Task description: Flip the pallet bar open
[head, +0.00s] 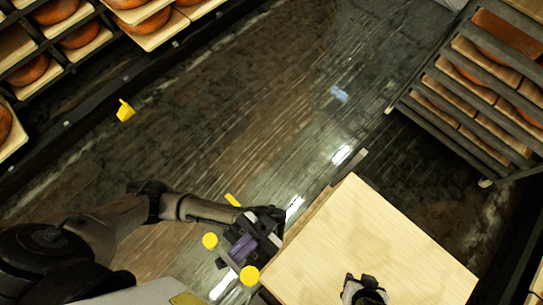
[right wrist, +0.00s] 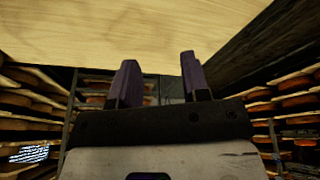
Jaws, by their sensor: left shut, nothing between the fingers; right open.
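A pale wooden board (head: 385,235) fills the lower right of the head view, and its underside or edge (right wrist: 150,30) shows above my right gripper in the right wrist view. A thin bar (head: 349,164) sticks out past the board's upper left corner; I cannot tell for certain that it is the pallet bar. My left gripper (head: 243,249), with purple fingers, is shut and empty just left of the board's left edge. I cannot tell whether it touches anything. My right gripper (right wrist: 160,82) is open with nothing between its purple fingers.
Racks of cheese wheels stand at the upper left (head: 60,40) and right (head: 480,90). Yellow round pieces (head: 210,240) lie beside my left gripper. A yellow object (head: 125,110) and a small blue one (head: 339,93) are on the wet dark floor (head: 240,110).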

